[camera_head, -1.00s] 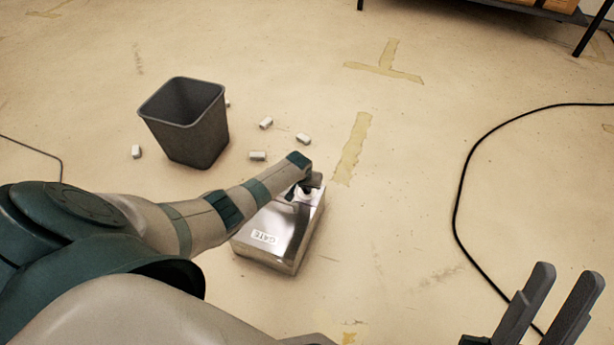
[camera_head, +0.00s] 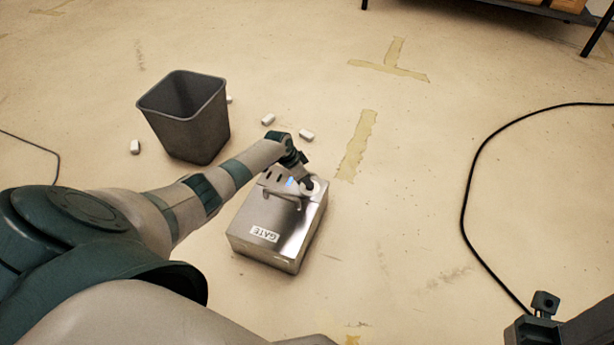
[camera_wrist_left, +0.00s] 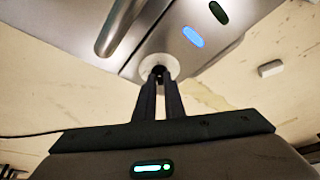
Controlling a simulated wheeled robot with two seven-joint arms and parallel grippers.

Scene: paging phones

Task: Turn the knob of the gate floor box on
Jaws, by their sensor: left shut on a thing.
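The gate floor box (camera_head: 262,252), a shiny metal box with a GATE label (camera_head: 264,235), sits on the floor near the middle of the head view. My left gripper (camera_head: 308,186) is at the box's far right part. In the left wrist view its two fingers (camera_wrist_left: 159,85) are close together, shut on the small dark knob (camera_wrist_left: 158,70) in a pale round plate (camera_wrist_left: 174,62). The fingers hide most of the knob. A blue light (camera_wrist_left: 193,37) is lit beside a dark slot (camera_wrist_left: 218,13). My right gripper (camera_head: 545,303) shows only partly at the lower right.
A bar handle (camera_wrist_left: 121,27) stands on the box top near the knob. A grey bin (camera_head: 185,120) and several small white blocks (camera_head: 306,135) are beyond the box. A black cable (camera_head: 465,200) curves across the floor at right. The floor right of the box is clear.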

